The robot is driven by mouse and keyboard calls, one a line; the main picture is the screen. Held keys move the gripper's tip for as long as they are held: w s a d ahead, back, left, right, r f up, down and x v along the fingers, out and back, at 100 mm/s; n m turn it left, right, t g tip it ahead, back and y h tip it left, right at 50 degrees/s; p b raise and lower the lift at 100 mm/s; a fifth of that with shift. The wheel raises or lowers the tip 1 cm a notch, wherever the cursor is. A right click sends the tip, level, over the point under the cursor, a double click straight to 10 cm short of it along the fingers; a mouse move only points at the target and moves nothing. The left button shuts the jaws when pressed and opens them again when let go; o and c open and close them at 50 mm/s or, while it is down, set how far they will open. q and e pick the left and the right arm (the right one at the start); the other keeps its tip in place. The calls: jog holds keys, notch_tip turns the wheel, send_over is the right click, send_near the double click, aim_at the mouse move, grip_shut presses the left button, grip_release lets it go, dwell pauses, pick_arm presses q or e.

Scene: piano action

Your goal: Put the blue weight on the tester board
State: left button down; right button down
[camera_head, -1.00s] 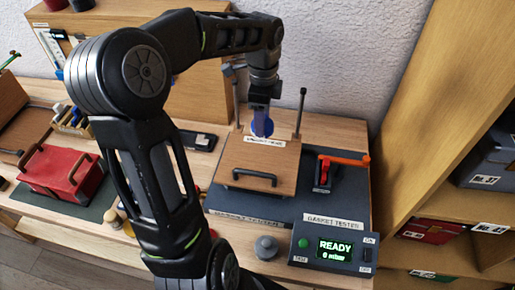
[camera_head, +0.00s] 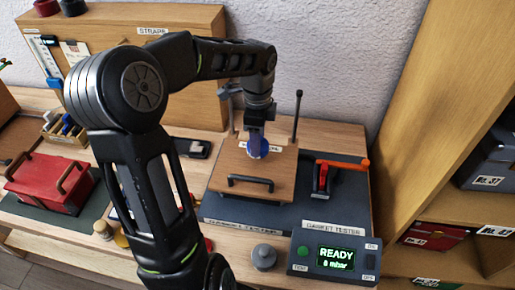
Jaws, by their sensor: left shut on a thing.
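The tester board (camera_head: 226,167) is a light wooden plate with a dark handle (camera_head: 250,182) at its front, lying on the gasket tester. My left gripper (camera_head: 258,133) points down over the board's rear half, shut on the blue weight (camera_head: 257,148). The weight is low over the board or touching it, and covers part of the white label; I cannot tell whether it bears on the wood. The fingers hide part of the weight. My right gripper is not in view.
A dark post (camera_head: 297,115) stands behind the board. A red and black clamp (camera_head: 322,178) is at its right. The tester's control box (camera_head: 335,258) reads READY, and a grey knob-shaped piece (camera_head: 264,256) stands beside it. A red case (camera_head: 48,182) is at left.

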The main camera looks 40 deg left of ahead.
pick_arm(q)
jog(key=shift+f+b, duration=1.4)
jog(key=shift+f, duration=0.4)
jog(key=shift+f, duration=0.2)
jog(key=c, duration=0.5)
grip_release()
jog(key=shift+r, duration=0.15)
notch_tip(320, 180, up, 10)
jog(key=p, duration=0.7)
jog(key=shift+r, duration=1.05)
